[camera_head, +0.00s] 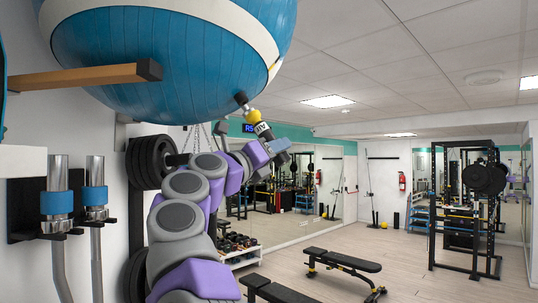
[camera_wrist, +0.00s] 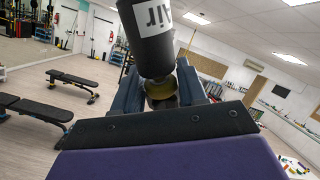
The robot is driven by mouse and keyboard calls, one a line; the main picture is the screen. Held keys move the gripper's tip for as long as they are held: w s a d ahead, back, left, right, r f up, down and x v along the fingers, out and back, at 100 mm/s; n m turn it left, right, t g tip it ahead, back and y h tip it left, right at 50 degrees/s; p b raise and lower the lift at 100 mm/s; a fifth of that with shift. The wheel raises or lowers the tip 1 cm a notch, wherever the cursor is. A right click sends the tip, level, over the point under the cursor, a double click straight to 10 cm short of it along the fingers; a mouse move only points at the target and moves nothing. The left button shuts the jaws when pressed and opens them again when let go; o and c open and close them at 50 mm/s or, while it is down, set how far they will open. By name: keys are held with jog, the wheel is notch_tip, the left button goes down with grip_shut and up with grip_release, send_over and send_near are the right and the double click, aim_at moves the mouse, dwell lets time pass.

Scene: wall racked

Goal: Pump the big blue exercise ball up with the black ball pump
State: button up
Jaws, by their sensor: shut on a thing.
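The big blue exercise ball (camera_head: 170,65) with cream bands fills the top left of the head view, up on a wall rack. The pump's tip reaches the ball's lower right side. I cannot tell whether it sits in a valve.
A wooden rack arm (camera_head: 85,77) runs under the ball. Metal bars with blue collars (camera_head: 57,203) and black plates (camera_head: 152,160) hang on the wall at left. Benches (camera_head: 345,262) and a power rack (camera_head: 465,210) stand right. Open floor lies between them.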

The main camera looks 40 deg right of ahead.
aim_at(285, 163)
jog(key=f+b, duration=0.1)
jog(key=s+f+b, duration=0.1)
jog(key=d+f+b, duration=0.1)
jog(key=shift+s+f+b, duration=0.25)
jog(key=shift+s+b, duration=0.1)
jog(key=shift+s+d+f, duration=0.1)
jog(key=shift+s+d, duration=0.1)
jog(key=shift+s, duration=0.05)
jog(key=w+a+f+n+t+y+b, duration=0.3)
jog(key=w+a+f+t, duration=0.3)
jog(key=w+a+f, duration=0.45)
jog(key=w+a+f+n+t+y+b, duration=0.2)
jog(key=w+a+f+n+t, duration=0.4)
jog(key=w+f, duration=0.65)
jog(key=a+f+n+t+y+b, duration=0.1)
jog(key=a+f+y, duration=0.4)
jog(key=f, duration=0.7)
jog(key=w+a+f+n+t+y+b, duration=0.1)
jog(key=a+f+n+t+y, duration=0.2)
jog(key=f, duration=0.9)
jog(key=a+f+n+t+y+b, duration=0.2)
jog(key=a+f+y, duration=0.5)
jog(key=f, duration=0.5)
jog(key=shift+w+a+f+n+t+y, duration=0.15)
jog(key=shift+a+f+n+t+y, duration=0.25)
jog(key=shift+n+y, duration=0.35)
